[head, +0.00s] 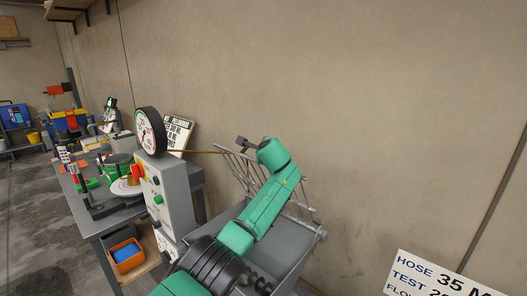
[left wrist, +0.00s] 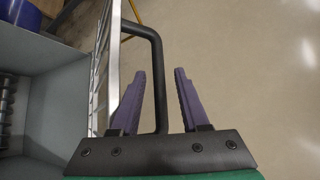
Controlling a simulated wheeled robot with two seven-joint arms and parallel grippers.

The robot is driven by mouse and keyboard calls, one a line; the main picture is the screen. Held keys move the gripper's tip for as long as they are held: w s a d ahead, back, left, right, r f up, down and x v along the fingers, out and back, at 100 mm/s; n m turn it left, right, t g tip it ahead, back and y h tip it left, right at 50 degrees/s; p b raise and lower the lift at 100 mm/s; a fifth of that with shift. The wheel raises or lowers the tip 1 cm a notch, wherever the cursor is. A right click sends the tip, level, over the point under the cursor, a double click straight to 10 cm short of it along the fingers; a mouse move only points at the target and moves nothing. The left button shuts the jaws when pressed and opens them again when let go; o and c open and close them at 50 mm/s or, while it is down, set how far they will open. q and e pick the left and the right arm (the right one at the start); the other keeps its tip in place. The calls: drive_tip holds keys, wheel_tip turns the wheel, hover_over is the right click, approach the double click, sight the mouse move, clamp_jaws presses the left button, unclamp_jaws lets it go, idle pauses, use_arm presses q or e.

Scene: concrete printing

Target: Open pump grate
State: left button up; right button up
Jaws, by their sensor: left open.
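The pump grate (head: 240,170) is a frame of thin metal bars, tilted up steeply over the grey pump hopper (head: 312,243) in the head view. In the left wrist view the grate (left wrist: 101,70) stands edge-on at left, with a black bent handle (left wrist: 155,45) on it. My left gripper (left wrist: 159,72) is open. Its two purple fingers stand on either side of the handle's bar, with gaps visible. In the head view my green arm covers part of the grate and hopper, and the fingers cannot be made out. My right gripper is not in view.
A grey control box (head: 167,200) with a round gauge (head: 150,131) stands left of the hopper. A workbench (head: 100,222) with tools and an orange bin (head: 127,258) is further left. A bare wall (head: 380,120) is behind. A white sign (head: 430,278) is at lower right.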

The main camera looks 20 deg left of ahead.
use_arm(q)
drive_tip(key=shift+s+d+f+b, duration=0.1)
drive_tip(key=shift+s+d+b, duration=0.25)
drive_tip(key=shift+b, duration=0.25)
drive_tip(key=b+v, duration=0.6)
drive_tip(key=v, duration=0.7)
drive_tip(key=shift+s+r, duration=0.3)
drive_tip(key=shift+a, duration=0.15)
drive_tip(key=shift+f, duration=0.1)
